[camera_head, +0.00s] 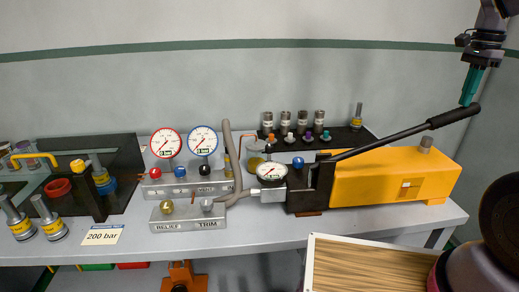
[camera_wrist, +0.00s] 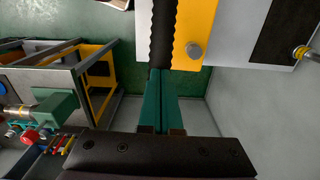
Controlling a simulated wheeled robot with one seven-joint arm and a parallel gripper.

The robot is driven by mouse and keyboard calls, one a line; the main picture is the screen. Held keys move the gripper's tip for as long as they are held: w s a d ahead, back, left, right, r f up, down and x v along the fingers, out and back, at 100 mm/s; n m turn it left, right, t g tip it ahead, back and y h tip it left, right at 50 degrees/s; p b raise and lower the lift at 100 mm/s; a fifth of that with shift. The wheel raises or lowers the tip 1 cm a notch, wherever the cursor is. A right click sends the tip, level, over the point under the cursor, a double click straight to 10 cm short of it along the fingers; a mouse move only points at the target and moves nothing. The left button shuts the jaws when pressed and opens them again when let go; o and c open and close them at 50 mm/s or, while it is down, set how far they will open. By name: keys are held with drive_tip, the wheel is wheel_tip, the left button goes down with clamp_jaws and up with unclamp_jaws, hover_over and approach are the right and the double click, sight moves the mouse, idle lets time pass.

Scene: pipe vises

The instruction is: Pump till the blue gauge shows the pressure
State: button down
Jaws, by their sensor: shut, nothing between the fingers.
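The blue-rimmed gauge (camera_head: 203,140) stands behind the relief and trim blocks in the head view, its needle too small to read surely. The yellow hand pump (camera_head: 375,178) sits at the bench's right, its black lever (camera_head: 405,132) slanting up to the right with the grip raised. My gripper (camera_head: 466,100) has teal fingers, shut and empty, pointing down beside the lever grip's end. In the wrist view my shut fingers (camera_wrist: 161,72) lie just below the ribbed black grip (camera_wrist: 163,35); contact cannot be told. A card (camera_head: 102,235) reads 200 bar.
A red-rimmed gauge (camera_head: 166,142) stands left of the blue one. A smaller gauge (camera_head: 271,172) sits by the pump. Several small cylinders stand on a black tray behind. A wooden board (camera_head: 365,268) is at front right.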

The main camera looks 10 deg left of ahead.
sight(464, 115)
drive_tip(key=shift+w+d+f, duration=0.1)
drive_tip(key=shift+d+f, duration=0.15)
drive_tip(key=shift+f, duration=0.65)
drive_tip(key=shift+w+d+f, duration=0.1)
drive_tip(key=shift+d+f, duration=0.15)
drive_tip(key=shift+f, duration=0.65)
drive_tip(key=shift+d+f, duration=0.25)
drive_tip(key=shift+f, duration=0.75)
drive_tip(key=f, duration=0.2)
drive_tip(key=d+f, duration=0.1)
drive_tip(key=f, duration=0.1)
drive_tip(key=shift+w+f, duration=0.15)
drive_tip(key=shift+f, duration=0.05)
drive_tip(key=shift+d+f, duration=0.15)
drive_tip(key=shift+f, duration=2.15)
